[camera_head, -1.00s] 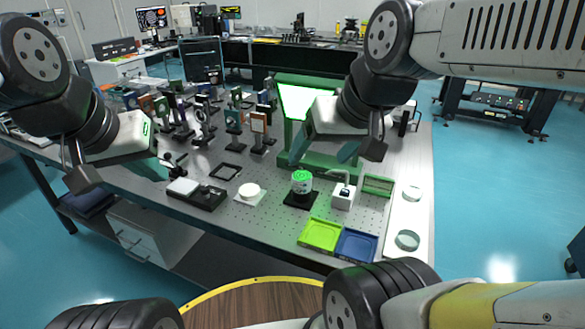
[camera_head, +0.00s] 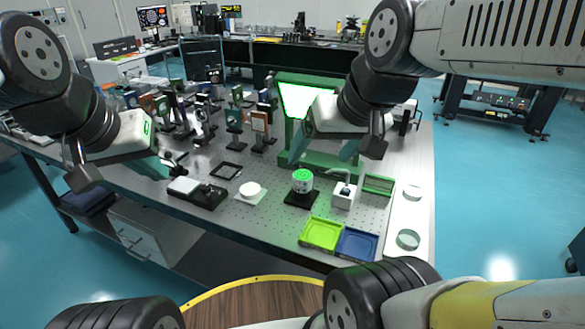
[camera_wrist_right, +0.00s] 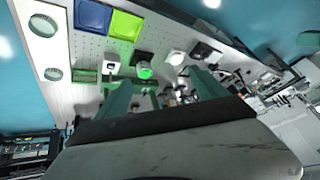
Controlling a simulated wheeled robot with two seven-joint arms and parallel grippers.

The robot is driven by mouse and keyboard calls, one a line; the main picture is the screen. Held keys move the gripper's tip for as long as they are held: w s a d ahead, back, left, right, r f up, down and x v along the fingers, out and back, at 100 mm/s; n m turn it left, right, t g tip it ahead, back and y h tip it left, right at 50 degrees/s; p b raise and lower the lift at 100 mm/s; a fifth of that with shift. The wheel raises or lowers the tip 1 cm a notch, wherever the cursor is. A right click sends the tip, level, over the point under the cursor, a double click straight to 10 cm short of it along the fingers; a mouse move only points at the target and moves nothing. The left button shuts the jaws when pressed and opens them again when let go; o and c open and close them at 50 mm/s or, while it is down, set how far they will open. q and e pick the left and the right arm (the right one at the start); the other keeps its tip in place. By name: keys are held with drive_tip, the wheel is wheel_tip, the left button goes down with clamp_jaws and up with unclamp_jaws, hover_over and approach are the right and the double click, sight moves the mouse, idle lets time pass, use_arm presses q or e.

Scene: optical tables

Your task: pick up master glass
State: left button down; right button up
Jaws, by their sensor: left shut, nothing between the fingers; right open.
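I cannot tell for certain which piece is the master glass. Two round, clear glass-like pieces, one further back (camera_head: 412,192) and one nearer (camera_head: 408,239), lie on a white strip at the table's right edge. They also show at the upper left of the right wrist view, as a nearer one (camera_wrist_right: 42,25) and a further one (camera_wrist_right: 53,74). My right gripper (camera_head: 324,155) is open and empty, above the table in front of the green stand. Its two teal fingers stand apart in the right wrist view (camera_wrist_right: 161,78). My left gripper (camera_head: 165,172) is shut and empty over the table's left part.
A green-topped jar (camera_head: 302,182), white dispenser box (camera_head: 343,196) and white disc (camera_head: 250,190) stand mid-table. Lime (camera_head: 320,234) and blue (camera_head: 357,244) trays lie at the front. A green stand (camera_head: 320,167) and several optical mounts (camera_head: 234,128) rise behind.

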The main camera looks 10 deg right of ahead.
drive_tip(key=w+m+g, duration=0.2)
drive_tip(key=w, duration=0.6)
drive_tip(key=m+g+h, duration=0.2)
drive_tip(key=m+g, duration=0.1)
drive_tip(key=g, duration=0.1)
hover_over(303, 175)
drive_tip(key=f, duration=1.4)
drive_tip(key=shift+w+a, duration=0.15)
drive_tip(key=shift+a, duration=0.1)
drive_tip(key=f, duration=0.8)
drive_tip(key=shift+d+f, duration=0.1)
drive_tip(key=shift+d, duration=0.1)
clamp_jaws()
